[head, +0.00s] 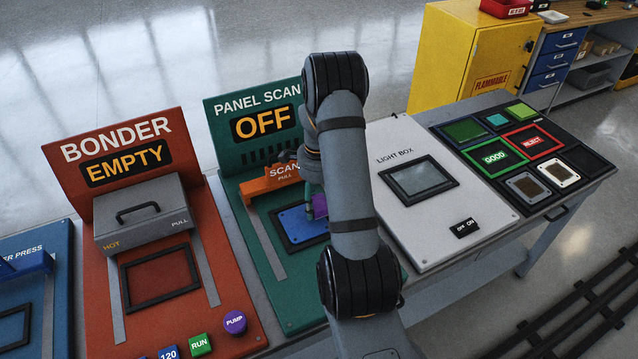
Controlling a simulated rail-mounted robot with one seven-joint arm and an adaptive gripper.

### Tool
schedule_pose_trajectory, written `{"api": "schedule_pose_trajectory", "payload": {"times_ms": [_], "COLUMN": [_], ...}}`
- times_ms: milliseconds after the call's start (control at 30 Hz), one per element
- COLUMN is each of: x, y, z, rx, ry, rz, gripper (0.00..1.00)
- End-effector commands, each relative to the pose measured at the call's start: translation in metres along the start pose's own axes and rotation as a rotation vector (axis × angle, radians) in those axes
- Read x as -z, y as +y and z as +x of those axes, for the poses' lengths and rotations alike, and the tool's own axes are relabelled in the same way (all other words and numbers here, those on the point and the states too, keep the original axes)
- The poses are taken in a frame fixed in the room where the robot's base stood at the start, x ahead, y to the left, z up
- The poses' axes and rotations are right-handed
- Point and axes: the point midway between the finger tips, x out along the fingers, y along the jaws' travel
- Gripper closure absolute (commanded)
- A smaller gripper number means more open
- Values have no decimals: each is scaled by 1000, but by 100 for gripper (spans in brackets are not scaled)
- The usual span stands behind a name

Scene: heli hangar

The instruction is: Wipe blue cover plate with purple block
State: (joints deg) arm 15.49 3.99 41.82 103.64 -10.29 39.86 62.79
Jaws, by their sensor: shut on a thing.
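The blue cover plate (298,224) lies in the dark frame on the green panel scan station, partly hidden behind my arm. The purple block (319,206) is at the plate's right side, and only a part of it shows next to my arm. My gripper (313,190) is mostly hidden by my own arm links, with a greenish part of it showing just above the block. It is shut on the purple block, at or just over the plate. I cannot tell whether the block touches the plate.
The orange scan bar (272,181) stands just behind the plate. The red bonder station (190,315) is to the left, with a grey lidded box (143,218) and a purple pump button (235,322). The white light box (415,235) and black sorting tray (560,140) are to the right.

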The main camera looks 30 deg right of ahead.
Motion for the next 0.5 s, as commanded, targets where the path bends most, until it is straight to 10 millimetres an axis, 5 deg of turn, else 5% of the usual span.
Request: {"api": "schedule_pose_trajectory", "payload": {"times_ms": [500], "x": [0], "y": [0], "z": [-49], "rx": [-2], "ry": [-1], "rz": [1], "gripper": [79]}}
